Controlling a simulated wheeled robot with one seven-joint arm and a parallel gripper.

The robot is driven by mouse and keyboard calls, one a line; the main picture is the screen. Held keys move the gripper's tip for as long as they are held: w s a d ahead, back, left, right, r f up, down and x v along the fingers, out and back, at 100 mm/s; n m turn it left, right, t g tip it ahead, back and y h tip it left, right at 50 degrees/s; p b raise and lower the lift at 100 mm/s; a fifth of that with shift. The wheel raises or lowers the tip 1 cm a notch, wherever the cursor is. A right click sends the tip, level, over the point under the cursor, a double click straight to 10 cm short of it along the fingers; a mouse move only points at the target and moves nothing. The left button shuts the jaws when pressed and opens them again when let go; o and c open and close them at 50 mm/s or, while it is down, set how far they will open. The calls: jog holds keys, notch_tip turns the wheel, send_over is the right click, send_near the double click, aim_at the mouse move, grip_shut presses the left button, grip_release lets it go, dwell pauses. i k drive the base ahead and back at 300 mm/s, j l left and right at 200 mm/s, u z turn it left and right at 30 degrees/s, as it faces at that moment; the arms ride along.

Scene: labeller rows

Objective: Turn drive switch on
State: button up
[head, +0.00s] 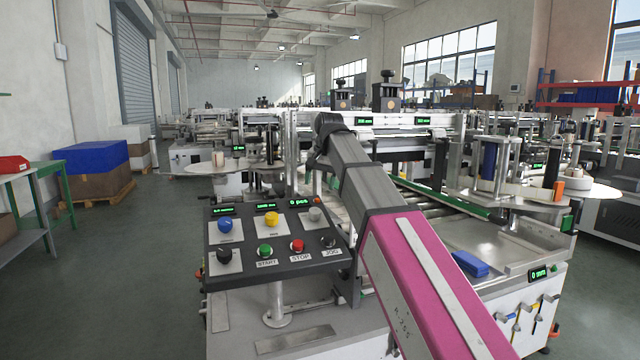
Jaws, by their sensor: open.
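The control panel (282,268) is a dark slanted board on a post, left of my arm. Its upper row has a blue knob (225,225), a yellow knob (271,219) and a grey knob (315,214). Its lower row has a black knob (223,256), a green START button (265,250), a red STOP button (297,246) and a dark JOG button (328,242). The drive switch's label is not readable, so I cannot tell which knob it is. My gripper (318,162) is a small dark shape at the arm's far end, open, above and behind the panel; its fingers are hardly distinguishable.
My pink and grey arm covers the panel's right side and part of the conveyor. A blue block (470,263) lies on the machine top (500,245) at right. A round steel disc (220,167) stands behind the panel.

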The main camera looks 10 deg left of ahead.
aim_at(224, 255)
jog(key=k, duration=1)
